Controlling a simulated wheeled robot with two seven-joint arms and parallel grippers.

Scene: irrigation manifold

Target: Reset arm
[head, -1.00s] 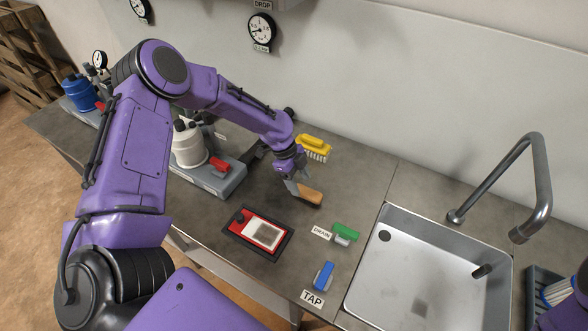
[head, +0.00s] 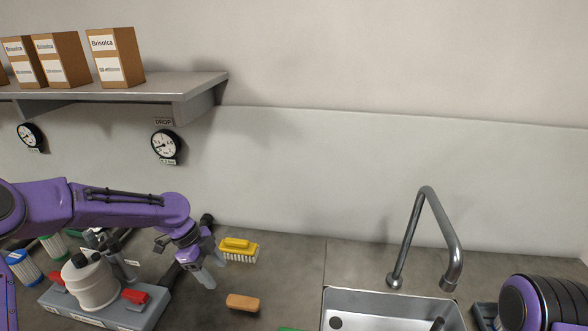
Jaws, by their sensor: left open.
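My left arm comes in from the left, and its gripper (head: 208,271) is open with nothing seen between its fingers. It is above the counter, left of the yellow brush and up and left of a tan block (head: 243,302), apart from both in the picture. Its exact height above the counter is hard to tell. Part of my right arm shows at the lower right edge; its gripper is out of the frame.
A yellow brush (head: 238,250) lies near the wall. A white canister (head: 91,282) with red levers stands on a grey base at lower left. A sink (head: 390,300) with a tall faucet (head: 440,230) is at right. A shelf (head: 130,86) with boxes hangs upper left.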

